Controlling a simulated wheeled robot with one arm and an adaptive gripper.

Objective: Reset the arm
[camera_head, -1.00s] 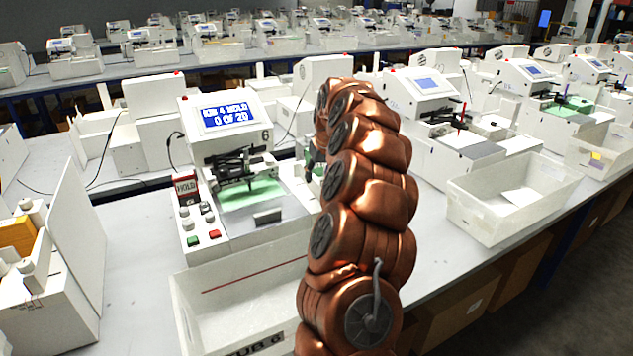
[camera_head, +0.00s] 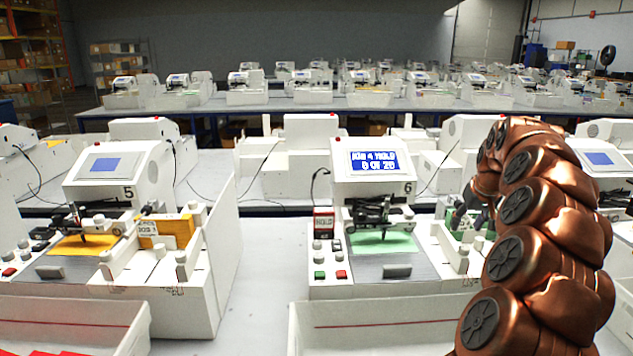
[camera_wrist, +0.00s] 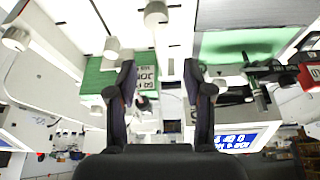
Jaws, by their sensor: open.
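My copper-coloured arm rises at the right of the head view, bent at the top. My gripper (camera_wrist: 159,68) shows in the wrist view with its two dark fingers apart and nothing held between them. Behind the fingers is a green stack with a white job label (camera_wrist: 147,77); I cannot tell how far off it is. In the head view the gripper is a dark shape partly hidden by the arm, beside the right side of plotter 6 (camera_head: 372,188). Its blue screen (camera_head: 374,162) reads JOB 4 HOLD, 0 OF 20. A green sheet (camera_head: 383,243) lies under its pen.
Plotter 5 (camera_head: 122,180) stands to the left with a yellow sheet and yellow stack. A white bin (camera_head: 300,335) is in front. Bare table (camera_head: 250,270) lies between the two stations.

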